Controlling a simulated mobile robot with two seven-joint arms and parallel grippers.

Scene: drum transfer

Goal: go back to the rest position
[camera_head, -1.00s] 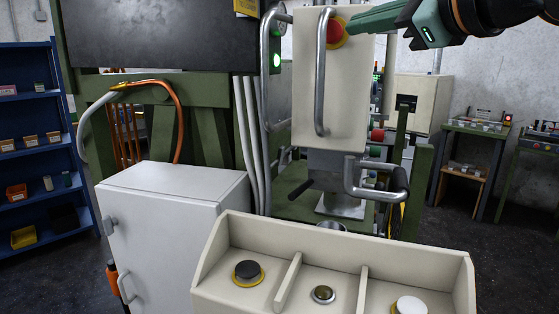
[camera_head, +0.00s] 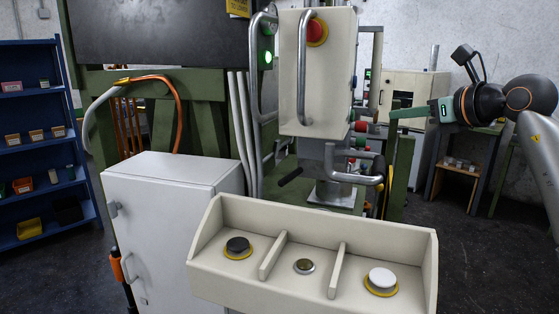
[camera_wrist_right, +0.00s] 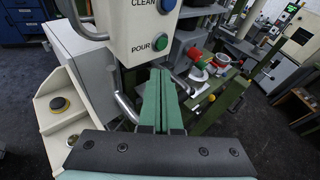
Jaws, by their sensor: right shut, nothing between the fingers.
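My right gripper (camera_head: 393,113) is at the right in the head view, with its green fingers pointing left. It is to the right of the cream control box (camera_head: 318,80) with the red button (camera_head: 315,32), and apart from that button. In the right wrist view the two green fingers (camera_wrist_right: 161,85) lie together, shut and empty. My left gripper is not in view.
A cream button console (camera_head: 210,235) with dividers stands in front, beside a white cabinet (camera_head: 165,200). Metal handles (camera_head: 355,178) stick out below the control box. Green posts (camera_head: 398,175) stand below the right gripper. Blue shelves (camera_head: 35,130) are at the left.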

